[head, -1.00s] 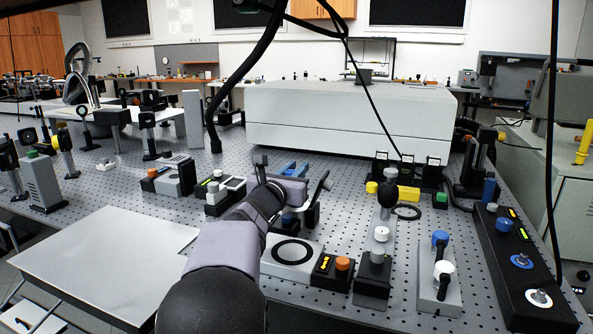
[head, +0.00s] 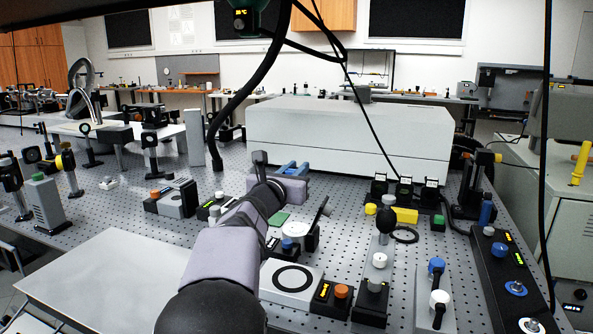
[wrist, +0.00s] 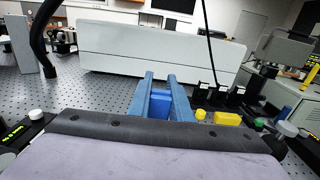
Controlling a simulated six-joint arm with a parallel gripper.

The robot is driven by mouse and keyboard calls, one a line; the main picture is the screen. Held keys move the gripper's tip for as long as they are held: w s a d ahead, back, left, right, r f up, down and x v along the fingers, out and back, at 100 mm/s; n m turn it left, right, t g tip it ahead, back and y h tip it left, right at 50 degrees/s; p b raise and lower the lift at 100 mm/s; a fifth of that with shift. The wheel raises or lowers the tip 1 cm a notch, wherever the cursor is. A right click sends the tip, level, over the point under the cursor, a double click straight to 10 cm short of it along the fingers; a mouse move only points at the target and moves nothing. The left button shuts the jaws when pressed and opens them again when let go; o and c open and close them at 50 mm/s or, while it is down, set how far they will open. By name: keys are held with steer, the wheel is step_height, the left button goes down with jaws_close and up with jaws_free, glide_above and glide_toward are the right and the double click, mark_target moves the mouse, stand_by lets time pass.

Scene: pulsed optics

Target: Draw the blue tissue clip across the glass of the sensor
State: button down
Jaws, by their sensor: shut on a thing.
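My gripper (head: 292,168) has two blue fingers, which reach away from the wrist toward the long grey box. In the wrist view the fingers (wrist: 163,97) are shut on a bright blue block between them, the blue tissue clip (wrist: 160,98). The clip is held above the perforated table; its lower end is hidden. I cannot tell for sure which device is the sensor. A dark tilted plate (head: 317,225) beside a white round top (head: 296,231) stands just right of my wrist. A pale box with a black ring (head: 291,279) lies nearer. The clip touches neither.
A long grey housing (head: 350,140) stands behind the gripper. Yellow blocks (head: 404,215) and dark mounts are to the right. A green flat piece (head: 279,218) lies by the arm. Small knobbed devices (head: 172,198) stand left. A black cable hangs at upper left of the gripper.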

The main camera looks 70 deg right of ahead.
step_height(320, 180, down, 6)
steer(key=s+b, duration=0.2)
steer(key=b, duration=0.4)
steer(key=shift+s+f, duration=0.2)
steer(key=shift+s, duration=0.1)
stand_by(0.6)
steer(key=shift+f+b, duration=0.3)
steer(key=shift+b, duration=0.1)
stand_by(2.6)
steer(key=shift+w+b, duration=0.8)
steer(key=shift+w, duration=0.55)
stand_by(1.9)
